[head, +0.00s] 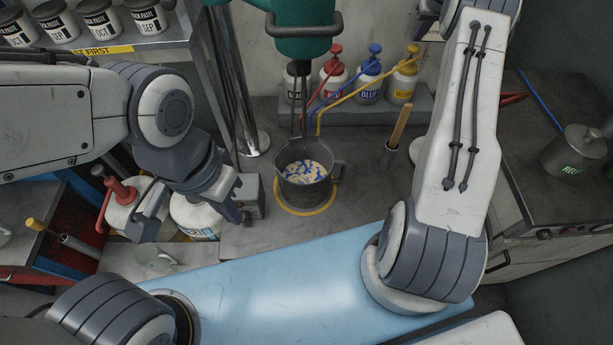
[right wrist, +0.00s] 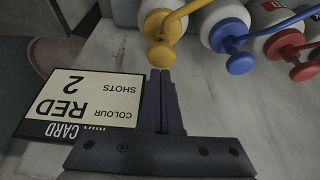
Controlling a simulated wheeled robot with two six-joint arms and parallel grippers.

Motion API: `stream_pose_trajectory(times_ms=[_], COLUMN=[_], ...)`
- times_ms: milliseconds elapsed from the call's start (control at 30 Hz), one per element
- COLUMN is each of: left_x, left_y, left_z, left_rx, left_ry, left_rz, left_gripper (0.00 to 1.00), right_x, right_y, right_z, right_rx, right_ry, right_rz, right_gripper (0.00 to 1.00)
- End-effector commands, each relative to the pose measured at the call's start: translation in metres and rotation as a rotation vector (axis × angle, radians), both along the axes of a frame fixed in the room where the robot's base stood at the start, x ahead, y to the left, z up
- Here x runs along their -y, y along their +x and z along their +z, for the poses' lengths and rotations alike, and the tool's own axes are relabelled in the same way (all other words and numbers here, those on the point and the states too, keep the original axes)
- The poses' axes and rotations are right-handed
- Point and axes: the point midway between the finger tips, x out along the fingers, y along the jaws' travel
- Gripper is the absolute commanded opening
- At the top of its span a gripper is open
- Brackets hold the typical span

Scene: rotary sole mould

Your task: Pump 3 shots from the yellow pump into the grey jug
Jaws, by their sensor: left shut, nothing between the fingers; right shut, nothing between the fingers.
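The yellow pump (head: 404,77) is a white bottle with a yellow head, at the right end of the pump row at the back. A yellow tube runs from it towards the grey jug (head: 306,182). The jug stands on a yellow ring and holds cream material with blue streaks. My right gripper (right wrist: 160,76) is shut and empty, its tips close to the yellow pump's knob (right wrist: 160,54); contact cannot be told. In the head view this gripper is hidden by my arm. My left gripper (head: 230,208) is shut and empty, left of the jug, near white bottles.
Black, red (head: 333,72) and blue (head: 370,74) pumps stand beside the yellow one. A green mixer head (head: 305,40) hangs over the jug. A card (right wrist: 80,102) reads red, 2 shots. A wooden-handled tool (head: 398,128) stands right of the jug. A pot (head: 577,150) sits far right.

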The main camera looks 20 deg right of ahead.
Motion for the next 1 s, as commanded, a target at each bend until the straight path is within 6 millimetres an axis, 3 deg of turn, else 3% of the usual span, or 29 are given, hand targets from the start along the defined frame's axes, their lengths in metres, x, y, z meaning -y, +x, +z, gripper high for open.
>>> stream_pose_trajectory(times_ms=[467, 1000], left_x=[0.000, 0.000], left_y=[0.000, 0.000], left_z=[-0.001, -0.012], left_rx=[0.000, 0.000], left_ry=[0.000, 0.000], left_rz=[0.000, 0.000], left_gripper=[0.00, 0.00], right_x=[0.000, 0.000], right_y=[0.000, 0.000], right_z=[-0.002, -0.021], right_rx=[0.000, -0.001], right_ry=[0.000, 0.001], right_rz=[0.000, 0.000], right_gripper=[0.00, 0.00])
